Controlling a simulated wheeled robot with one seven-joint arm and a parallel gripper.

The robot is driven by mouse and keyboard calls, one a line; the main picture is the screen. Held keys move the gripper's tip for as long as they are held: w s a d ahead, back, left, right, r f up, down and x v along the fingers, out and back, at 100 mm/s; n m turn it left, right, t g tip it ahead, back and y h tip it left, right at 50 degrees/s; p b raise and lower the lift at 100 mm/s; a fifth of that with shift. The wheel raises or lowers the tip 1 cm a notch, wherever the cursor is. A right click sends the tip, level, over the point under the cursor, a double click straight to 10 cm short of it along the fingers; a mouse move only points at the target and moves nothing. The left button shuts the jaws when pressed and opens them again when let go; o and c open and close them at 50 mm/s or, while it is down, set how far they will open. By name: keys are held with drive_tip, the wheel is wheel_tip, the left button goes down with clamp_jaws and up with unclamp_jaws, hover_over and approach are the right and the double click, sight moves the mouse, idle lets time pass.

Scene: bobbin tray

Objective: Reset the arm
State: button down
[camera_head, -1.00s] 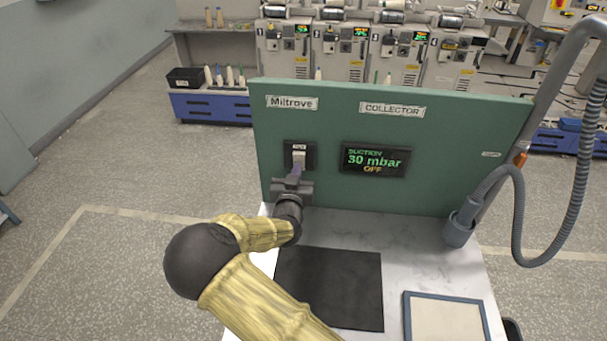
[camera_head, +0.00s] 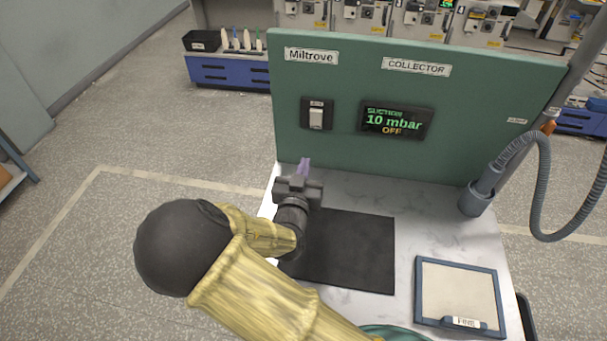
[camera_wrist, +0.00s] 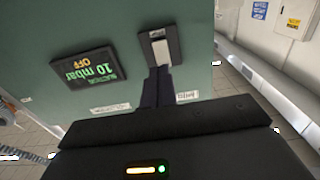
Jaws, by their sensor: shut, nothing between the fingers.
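My gripper (camera_head: 304,167) is shut and empty. In the head view it stands over the back left of the table, in front of the green panel (camera_head: 460,90) and below the rocker switch (camera_head: 316,117). A clear gap lies between the fingertips and the switch in the head view. The wrist view shows the shut fingers (camera_wrist: 157,82) with the switch (camera_wrist: 159,47) beyond them. The suction display (camera_head: 396,120) reads 10 mbar and OFF; it also shows in the wrist view (camera_wrist: 88,67).
A black mat (camera_head: 350,250) lies on the white table (camera_head: 405,195). A blue-framed tray (camera_head: 458,262) with a label sits at the right. A grey hose (camera_head: 543,190) and its nozzle holder (camera_head: 476,198) stand at the panel's right end. Machines stand behind.

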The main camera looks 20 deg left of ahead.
drive_tip(key=shift+s, duration=0.35)
drive_tip(key=shift+d+f, duration=0.1)
drive_tip(key=shift+d, duration=0.05)
drive_tip(key=w+d+f+m+g+h, duration=0.1)
drive_tip(key=d+f+m+g, duration=0.1)
drive_tip(key=d+g, duration=0.45)
drive_tip(key=d+f+m+g+h, duration=0.1)
drive_tip(key=d+f+g+h, duration=0.15)
drive_tip(key=d, duration=0.75)
drive_tip(key=s+d+r+g, duration=0.3)
drive_tip(key=s+d, duration=0.4)
drive_tip(key=s+d+r+n+g+y, duration=0.1)
drive_tip(key=s+d+r+g, duration=0.2)
drive_tip(key=s+d, duration=0.4)
drive_tip(key=shift+d+n, duration=0.3)
drive_tip(key=shift+d, duration=0.25)
